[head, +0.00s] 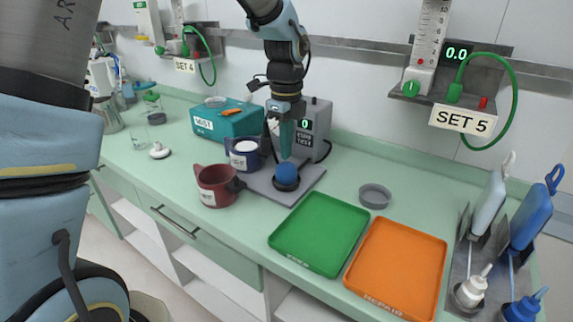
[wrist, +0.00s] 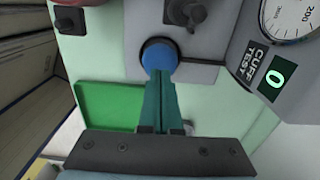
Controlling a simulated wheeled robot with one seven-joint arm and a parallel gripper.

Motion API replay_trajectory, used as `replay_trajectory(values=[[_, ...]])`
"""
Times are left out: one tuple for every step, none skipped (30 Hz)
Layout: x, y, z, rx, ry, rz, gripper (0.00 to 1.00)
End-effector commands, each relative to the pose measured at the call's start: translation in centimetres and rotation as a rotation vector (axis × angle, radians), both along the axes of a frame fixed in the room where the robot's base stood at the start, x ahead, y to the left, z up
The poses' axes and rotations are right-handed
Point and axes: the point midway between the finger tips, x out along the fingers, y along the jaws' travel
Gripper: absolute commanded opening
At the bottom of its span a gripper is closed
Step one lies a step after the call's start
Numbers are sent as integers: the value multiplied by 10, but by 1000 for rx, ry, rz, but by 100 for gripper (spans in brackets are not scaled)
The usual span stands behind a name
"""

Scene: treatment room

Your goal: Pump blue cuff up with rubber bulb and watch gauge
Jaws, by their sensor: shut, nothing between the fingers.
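The blue bulb (head: 287,170) stands in a black cup on a grey base plate. In the wrist view it is a round blue dome (wrist: 158,55). My gripper (head: 286,155) points down just above it with its teal fingers shut together. In the wrist view the closed fingertips (wrist: 160,76) reach the dome's edge; I cannot tell whether they touch it. The grey cuff test box (head: 321,119) stands behind; its display (wrist: 277,80) reads 0. The round gauge (wrist: 290,14) is cut off by the frame edge.
A green tray (head: 320,234) and an orange tray (head: 398,268) lie to the right. A grey round dish (head: 375,196) lies behind them. Bottles stand in a rack (head: 464,250) far right.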

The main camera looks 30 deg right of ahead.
Motion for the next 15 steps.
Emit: replay_trajectory(values=[[0, 0, 0, 0, 0, 0, 0], [0, 0, 0, 0, 0, 0, 0], [0, 0, 0, 0, 0, 0, 0], [0, 0, 0, 0, 0, 0, 0], [0, 0, 0, 0, 0, 0, 0], [0, 0, 0, 0, 0, 0, 0], [0, 0, 0, 0, 0, 0, 0], [0, 0, 0, 0, 0, 0, 0], [0, 0, -1, 0, 0, 0, 0], [0, 0, -2, 0, 0, 0, 0], [0, 0, -3, 1, 0, 0, 0], [0, 0, -5, 1, 0, 0, 0], [0, 0, -6, 1, 0, 0, 0], [0, 0, -7, 1, 0, 0, 0], [0, 0, -10, 1, 0, 0, 0]])
